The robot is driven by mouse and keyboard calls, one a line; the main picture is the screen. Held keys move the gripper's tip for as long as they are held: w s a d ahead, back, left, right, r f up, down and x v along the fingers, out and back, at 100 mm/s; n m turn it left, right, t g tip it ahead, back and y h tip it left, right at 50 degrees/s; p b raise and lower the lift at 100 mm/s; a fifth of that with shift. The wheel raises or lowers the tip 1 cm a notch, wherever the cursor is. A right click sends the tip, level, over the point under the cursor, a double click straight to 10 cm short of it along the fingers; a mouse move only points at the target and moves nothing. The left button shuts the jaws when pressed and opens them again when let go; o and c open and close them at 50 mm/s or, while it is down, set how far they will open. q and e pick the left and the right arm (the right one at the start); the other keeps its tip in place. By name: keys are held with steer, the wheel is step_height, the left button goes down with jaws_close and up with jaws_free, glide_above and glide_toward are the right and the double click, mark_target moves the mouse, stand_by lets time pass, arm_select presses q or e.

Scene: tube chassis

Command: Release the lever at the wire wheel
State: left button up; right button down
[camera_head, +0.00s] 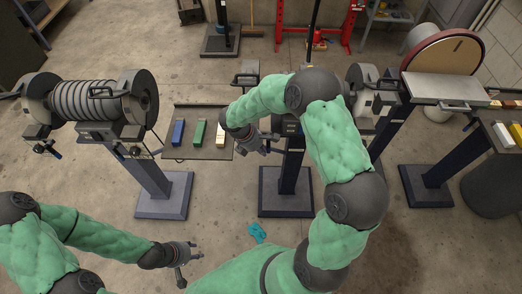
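A machine with a wide ribbed drum (88,100) stands on a pedestal at the left; it may be the wire wheel, but I cannot be sure. A small dark lever-like part (46,148) sticks out at its lower left. A second pedestal machine (289,128) stands in the middle, largely hidden behind my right arm. My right gripper (264,143) is in front of this middle machine, its fingers small and dark; contact and opening are unclear. My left gripper (190,262) hangs over the floor at the lower left, fingers apart and empty, away from both machines.
A disc sander (443,52) and a grey bin (492,190) stand right. A teal item (257,233) lies on the floor. Pedestal bases (164,196) stand below.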

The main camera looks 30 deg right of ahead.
arm_select(q)
steer(key=shift+r, duration=0.1)
arm_select(e)
steer(key=shift+s+d+f+g+h, duration=0.1)
steer(key=shift+s+d+g+h, duration=0.1)
steer(key=shift+d+g+h, duration=0.25)
steer(key=shift+s+d+f+g+h, duration=0.1)
steer(key=shift+s+d+g+h, duration=0.15)
steer(key=shift+h, duration=0.4)
steer(key=shift+f, duration=0.1)
arm_select(q)
steer(key=shift+w+a+r+p, duration=0.3)
steer(key=shift+a+r+p, duration=0.3)
steer(key=shift+r+p, duration=0.35)
arm_select(e)
steer(key=w+a+r, duration=0.2)
steer(key=a+r, duration=0.5)
steer(key=a, duration=0.2)
steer(key=shift+w, duration=0.3)
